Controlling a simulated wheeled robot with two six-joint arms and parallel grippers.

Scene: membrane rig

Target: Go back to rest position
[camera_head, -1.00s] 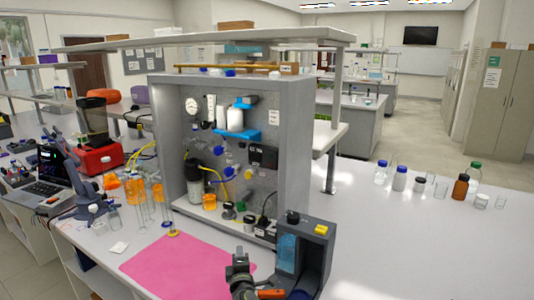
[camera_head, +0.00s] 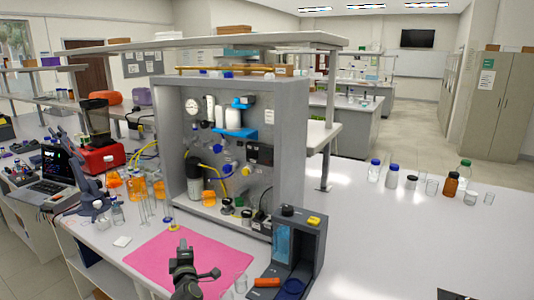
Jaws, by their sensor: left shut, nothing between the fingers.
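My left gripper (camera_head: 181,250) shows at the bottom centre of the head view, over the front of the pink mat (camera_head: 165,266). It is shut and empty, apart from the things around it. The membrane rig (camera_head: 295,150), a grey open-fronted cabinet with gauge, tubing, valves and bottles, stands behind the mat. My right gripper is not in the view.
A grey device with a blue window (camera_head: 312,252) stands right of the mat, with a clear beaker (camera_head: 241,283) beside it. An orange piece (camera_head: 266,282) lies at its base. Several bottles stand far right. The white bench (camera_head: 400,240) between is clear.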

